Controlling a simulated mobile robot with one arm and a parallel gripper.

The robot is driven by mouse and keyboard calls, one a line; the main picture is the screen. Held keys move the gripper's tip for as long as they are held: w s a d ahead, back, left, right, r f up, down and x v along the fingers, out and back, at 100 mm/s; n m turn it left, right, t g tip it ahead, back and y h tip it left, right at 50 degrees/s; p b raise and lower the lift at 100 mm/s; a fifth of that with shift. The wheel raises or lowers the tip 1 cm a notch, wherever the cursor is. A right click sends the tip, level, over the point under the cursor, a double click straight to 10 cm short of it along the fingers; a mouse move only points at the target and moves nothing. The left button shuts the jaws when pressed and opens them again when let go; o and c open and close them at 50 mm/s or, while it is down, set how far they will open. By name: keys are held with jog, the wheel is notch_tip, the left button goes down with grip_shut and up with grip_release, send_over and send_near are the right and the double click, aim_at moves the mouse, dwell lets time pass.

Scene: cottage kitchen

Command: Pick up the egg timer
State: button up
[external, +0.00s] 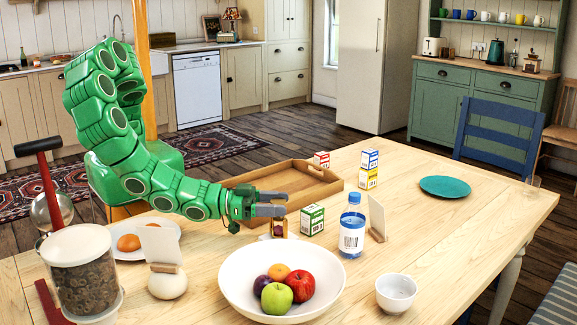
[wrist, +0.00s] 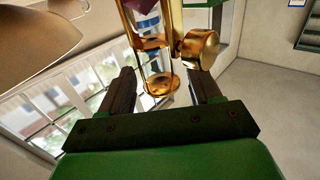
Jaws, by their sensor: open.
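The egg timer, a small brass frame around a glass with a round brass knob at its side, shows large in the wrist view (wrist: 158,84). In the external view it is a small golden and dark shape (external: 279,230) on the table, partly hidden by my fingers. My gripper (external: 284,204) is low over the table just above and beside it. In the wrist view my two dark fingers (wrist: 164,88) are apart, with the timer's brass end showing between or just beyond them. I cannot tell whether either finger touches it.
A white fruit bowl (external: 236,279) stands close in front of my gripper. A green box (external: 312,220), a water bottle (external: 352,226) and a card in a holder (external: 377,217) stand to the right. A wooden tray (external: 262,177) lies behind. The table's right side is mostly clear.

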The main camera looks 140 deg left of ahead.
jog(key=shift+w+a, duration=0.2)
jog(key=shift+a, duration=0.05)
grip_shut()
dwell(0.3)
dwell(1.0)
